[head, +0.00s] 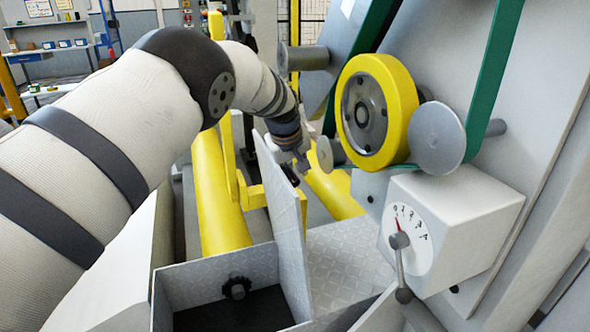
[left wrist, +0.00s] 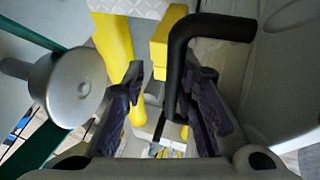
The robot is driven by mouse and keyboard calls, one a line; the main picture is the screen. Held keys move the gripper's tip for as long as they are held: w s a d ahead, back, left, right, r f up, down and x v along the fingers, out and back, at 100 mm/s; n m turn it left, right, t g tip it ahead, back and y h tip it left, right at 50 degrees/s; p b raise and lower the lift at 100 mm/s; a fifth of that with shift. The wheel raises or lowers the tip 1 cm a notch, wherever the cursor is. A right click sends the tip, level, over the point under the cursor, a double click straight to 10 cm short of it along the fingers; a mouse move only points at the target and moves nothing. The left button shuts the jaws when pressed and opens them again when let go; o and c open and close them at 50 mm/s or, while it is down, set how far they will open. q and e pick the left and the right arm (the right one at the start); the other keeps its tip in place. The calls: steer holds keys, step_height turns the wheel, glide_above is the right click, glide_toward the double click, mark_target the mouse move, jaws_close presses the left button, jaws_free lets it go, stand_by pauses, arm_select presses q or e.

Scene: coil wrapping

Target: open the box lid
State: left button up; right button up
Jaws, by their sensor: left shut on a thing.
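The box (head: 180,275) is at the bottom of the head view, with metal tread-plate walls and a dark inside that shows in part. Its lid (head: 284,225) stands up on edge, steeply tilted, at the right side of the opening. My left gripper (head: 295,168) is beside the upper part of the lid, on its right side. In the left wrist view, a bent black handle (left wrist: 178,65) passes between the fingers of the left gripper (left wrist: 165,108), which is shut on it. The handle lies close to the right finger. My right gripper is not in view.
A yellow wheel (head: 377,111) with a green belt (head: 494,75) and a grey roller (head: 437,138) are right of the gripper. A white dial box (head: 452,225) with a lever stands at the lower right. Yellow rails (head: 216,195) run behind the box.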

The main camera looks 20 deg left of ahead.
arm_select(q)
steer(key=shift+s+f, duration=0.1)
steer(key=shift+f, duration=0.15)
steer(key=a+v, duration=0.1)
steer(key=v, duration=1.1)
steer(key=shift+d+r, duration=0.25)
steer(key=shift+d, duration=0.2)
